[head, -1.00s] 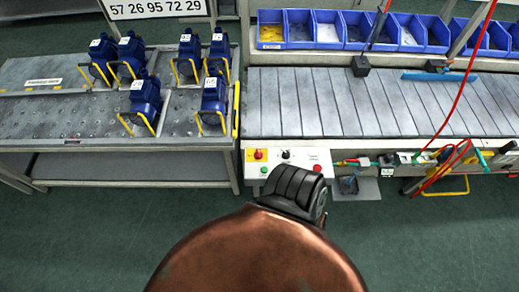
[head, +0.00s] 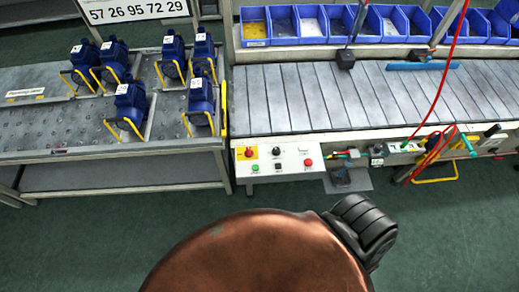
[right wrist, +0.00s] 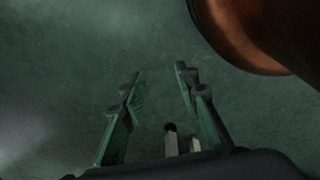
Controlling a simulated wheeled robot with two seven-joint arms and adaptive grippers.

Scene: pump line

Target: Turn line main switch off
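The white control panel (head: 292,167) is on the front of the conveyor line, at its left end. It carries a red knob on a yellow plate (head: 249,152), which looks like the main switch; the knob's position and the labels are too small to read. Beside it are a black knob (head: 276,152), a green button (head: 255,168), a black button (head: 278,166) and a red button (head: 308,162). In the right wrist view my right gripper (right wrist: 158,75) is open and empty, with green floor behind it and no panel in view. My left gripper is not in view.
The slatted conveyor (head: 300,100) runs right from above the panel, with blue bins (head: 284,27) behind. A bench (head: 60,125) with several blue pumps stands left. A red hose (head: 443,82) hangs at right. The floor (head: 130,230) before the panel is clear.

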